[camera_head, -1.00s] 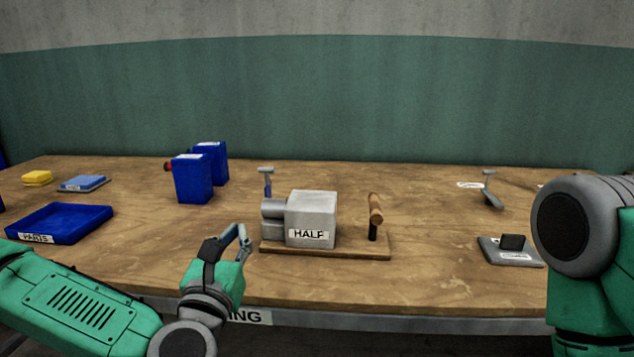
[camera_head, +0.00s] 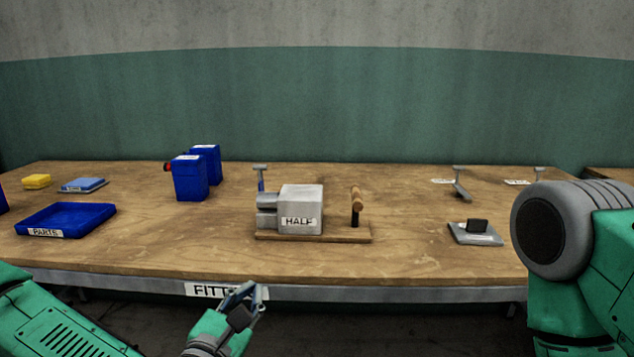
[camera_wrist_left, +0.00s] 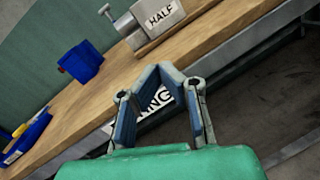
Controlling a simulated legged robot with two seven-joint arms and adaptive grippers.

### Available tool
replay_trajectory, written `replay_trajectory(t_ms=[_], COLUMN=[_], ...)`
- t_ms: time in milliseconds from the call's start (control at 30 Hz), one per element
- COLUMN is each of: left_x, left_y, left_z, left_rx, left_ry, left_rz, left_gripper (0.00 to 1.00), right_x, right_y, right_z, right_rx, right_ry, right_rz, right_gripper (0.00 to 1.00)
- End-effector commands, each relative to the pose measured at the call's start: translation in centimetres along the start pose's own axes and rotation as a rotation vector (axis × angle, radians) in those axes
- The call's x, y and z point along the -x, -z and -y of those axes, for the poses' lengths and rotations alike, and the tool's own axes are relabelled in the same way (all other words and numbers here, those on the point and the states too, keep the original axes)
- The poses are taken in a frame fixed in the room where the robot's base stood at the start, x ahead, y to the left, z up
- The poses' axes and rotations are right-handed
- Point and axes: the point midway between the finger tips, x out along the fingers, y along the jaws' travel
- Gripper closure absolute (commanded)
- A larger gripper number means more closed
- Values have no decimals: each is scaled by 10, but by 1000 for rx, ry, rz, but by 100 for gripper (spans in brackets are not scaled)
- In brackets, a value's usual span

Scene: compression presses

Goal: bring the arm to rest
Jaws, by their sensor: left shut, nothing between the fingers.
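My left gripper (camera_head: 245,299) hangs in front of the table's front edge, over the floor side and apart from everything on the table. Its fingers are shut and empty; they also show in the left wrist view (camera_wrist_left: 160,72). The fingers cover part of the white label (camera_head: 206,291) on the table edge. The grey press marked HALF (camera_head: 300,210) stands on its wooden base behind the gripper, with a wooden handle (camera_head: 357,198) at its right. My right arm shows at the right edge; its gripper is out of view.
The wooden table (camera_head: 420,255) holds a blue PARTS tray (camera_head: 66,220), two blue containers (camera_head: 189,178), a yellow block (camera_head: 37,181), a blue pad (camera_head: 84,185) and a grey plate with a black block (camera_head: 475,233). The table's front middle is clear.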

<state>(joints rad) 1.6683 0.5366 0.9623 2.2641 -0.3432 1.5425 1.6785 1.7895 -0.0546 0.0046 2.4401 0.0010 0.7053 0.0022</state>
Motion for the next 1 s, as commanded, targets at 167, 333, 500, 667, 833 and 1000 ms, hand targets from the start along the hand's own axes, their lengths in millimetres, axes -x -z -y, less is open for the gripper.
replay_trajectory(t_ms=[167,333,500,667,833,1000], left_x=[24,74,166,255,316,339], left_y=[37,97,184,252,288,297], left_z=[49,102,128,98,44,16], left_rx=[-257,-640,-1172,-1605,-1861,-1940], left_ry=[189,480,931,1385,1760,1928], left_rz=[-73,-135,-132,-42,78,145], left_gripper=[100,100,100,100,100,100], right_x=[2,4,7,9,11,11], right_y=[0,0,0,0,0,0], right_z=[0,0,0,0,0,0], right_rx=[0,0,0,0,0,0], right_ry=[0,0,0,0,0,0], right_rz=[1,1,1,1,1,1], right_gripper=[60,60,60,60,60,60])
